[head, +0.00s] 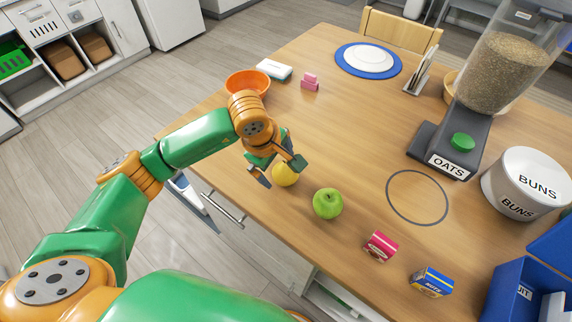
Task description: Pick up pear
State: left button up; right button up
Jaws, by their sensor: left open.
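The pear (287,177), a yellow rounded fruit, is on the wooden table near its front left edge. Its upper part is hidden behind my left gripper. My left gripper (281,172) is open, with one finger to the left of the pear and the other at its upper right. I cannot tell whether the fingers touch it. My right gripper is not in view.
A green apple (328,203) sits close to the right of the pear. A red box (380,247) and a blue box (431,281) stand farther right. An orange bowl (247,83) is behind my left wrist. The table (345,130) is clear behind the apple.

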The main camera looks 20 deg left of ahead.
aim_at(282, 167)
pick_arm(q)
jog(key=x, duration=0.2)
jog(key=p+x, duration=0.1)
jog(key=x, duration=0.1)
jog(key=shift+d, duration=0.45)
jog(key=shift+w+f, duration=0.2)
jog(key=shift+w, duration=0.1)
jog(key=shift+s+r, duration=0.1)
jog(key=shift+s, duration=0.1)
jog(key=c, duration=1.3)
jog(key=shift+w, duration=0.1)
